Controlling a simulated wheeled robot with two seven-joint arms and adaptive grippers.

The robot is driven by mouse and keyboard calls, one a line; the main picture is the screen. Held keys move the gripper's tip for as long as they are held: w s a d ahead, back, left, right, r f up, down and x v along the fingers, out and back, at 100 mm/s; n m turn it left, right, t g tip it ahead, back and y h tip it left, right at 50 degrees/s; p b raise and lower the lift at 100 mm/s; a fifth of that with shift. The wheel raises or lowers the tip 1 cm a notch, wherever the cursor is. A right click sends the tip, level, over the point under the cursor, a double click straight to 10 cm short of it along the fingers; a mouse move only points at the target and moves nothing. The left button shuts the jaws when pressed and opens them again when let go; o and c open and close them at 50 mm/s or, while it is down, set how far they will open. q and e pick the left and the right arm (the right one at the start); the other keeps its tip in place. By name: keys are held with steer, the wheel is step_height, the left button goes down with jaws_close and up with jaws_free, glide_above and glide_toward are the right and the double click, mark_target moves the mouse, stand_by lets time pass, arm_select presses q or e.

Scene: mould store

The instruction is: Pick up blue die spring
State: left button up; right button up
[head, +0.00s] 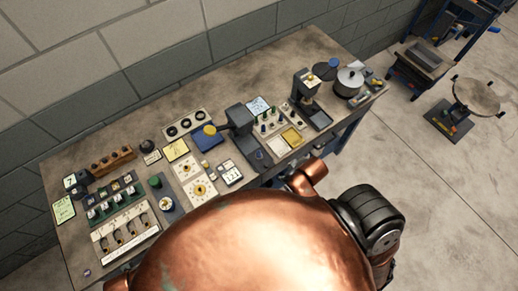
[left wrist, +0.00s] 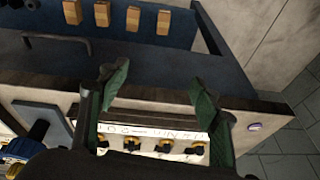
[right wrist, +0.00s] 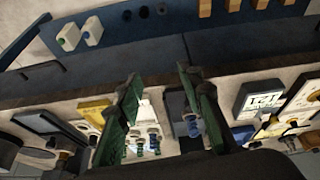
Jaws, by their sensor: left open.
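A small blue coil-like part (right wrist: 191,128), which looks like the blue die spring, shows in the right wrist view beside the far finger. Small green-and-white parts (right wrist: 152,142) stand left of it, between the fingers. My right gripper (right wrist: 158,78) is open with nothing in its jaws; its fingers overlap the bench items in the picture. My left gripper (left wrist: 158,82) is open and empty over the bench's front edge. In the head view both grippers are hidden behind my copper-coloured body, and I cannot pick out the spring there.
Open floor (head: 420,190) lies to the right.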

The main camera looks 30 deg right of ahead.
steer(key=w+a+r+n+y+p, duration=0.35)
steer(key=w+a+r+n, duration=0.35)
steer(key=w+a, duration=0.25)
arm_select(q)
steer(key=s+d+f+g, duration=0.1)
steer(key=s+f, duration=0.1)
steer(key=f, duration=0.9)
steer(key=s+f, duration=0.2)
steer(key=f, duration=0.9)
arm_select(e)
steer(key=n+g, duration=0.2)
steer(key=n, duration=0.2)
glide_above(259, 152)
steer(key=d, duration=0.2)
steer(key=f, duration=0.1)
steer(key=shift+g+y, duration=0.25)
steer(key=shift+g, duration=0.05)
steer(key=x, duration=0.2)
steer(key=p+x, duration=0.1)
steer(key=x, duration=0.1)
steer(key=s+x, duration=0.1)
steer(key=x, duration=0.1)
steer(key=shift+w+a+f, duration=0.1)
steer(key=shift+f, duration=0.35)
arm_select(q)
steer(key=s+f+m+g, duration=0.1)
steer(key=s+f, duration=1.2)
steer(key=s, duration=0.4)
steer(key=shift+s+f+h, duration=0.25)
steer(key=shift+s+h, duration=0.05)
